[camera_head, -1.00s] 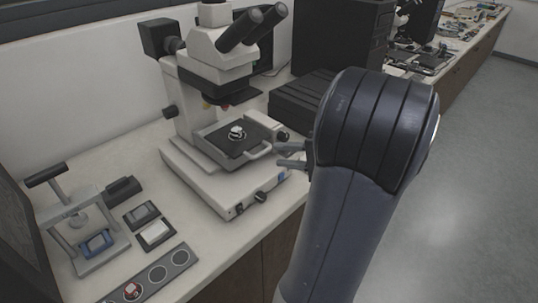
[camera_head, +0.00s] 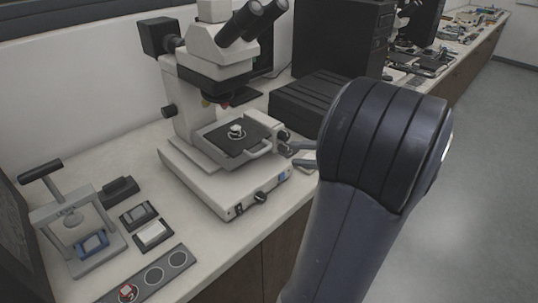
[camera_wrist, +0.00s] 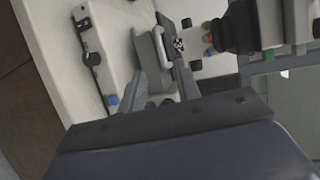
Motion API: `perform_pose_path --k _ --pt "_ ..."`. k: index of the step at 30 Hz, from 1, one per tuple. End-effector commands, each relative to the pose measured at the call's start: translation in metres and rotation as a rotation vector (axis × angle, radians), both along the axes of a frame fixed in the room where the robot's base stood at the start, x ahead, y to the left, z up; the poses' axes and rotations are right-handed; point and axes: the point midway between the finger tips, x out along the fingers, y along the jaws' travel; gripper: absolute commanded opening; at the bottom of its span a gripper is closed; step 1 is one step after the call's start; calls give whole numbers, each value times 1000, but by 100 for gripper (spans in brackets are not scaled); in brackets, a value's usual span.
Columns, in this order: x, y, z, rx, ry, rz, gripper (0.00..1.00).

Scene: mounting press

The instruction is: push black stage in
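The black stage (camera_head: 240,142) of the white microscope (camera_head: 200,168) carries a small round white-metal piece (camera_head: 236,131). A pale handle (camera_head: 261,151) sticks out from its front right side. My gripper (camera_head: 300,155) is just right of the handle at about its height, and its two fingers are apart. In the wrist view my gripper (camera_wrist: 163,85) points toward the handle (camera_wrist: 160,46) and the dark stage edge (camera_wrist: 172,28). The fingers look open with nothing between them. No contact with the handle is clear.
The mounting press (camera_head: 72,225) stands at the left with a blue part in it. Small square pads (camera_head: 153,234) and a grey strip with round wells (camera_head: 155,275) lie in front. Dark boxes (camera_head: 310,105) stand behind my gripper. Black microscope knobs (camera_head: 283,136) are close to my fingers.

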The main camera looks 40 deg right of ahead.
Motion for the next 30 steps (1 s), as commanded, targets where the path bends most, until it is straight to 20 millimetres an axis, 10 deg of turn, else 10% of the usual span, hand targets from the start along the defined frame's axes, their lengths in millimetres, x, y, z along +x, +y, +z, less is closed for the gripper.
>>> perform_pose_path --k 15,30 --pt "73 39 -16 3 0 3 32" --pt "87 46 -20 1 0 0 32"
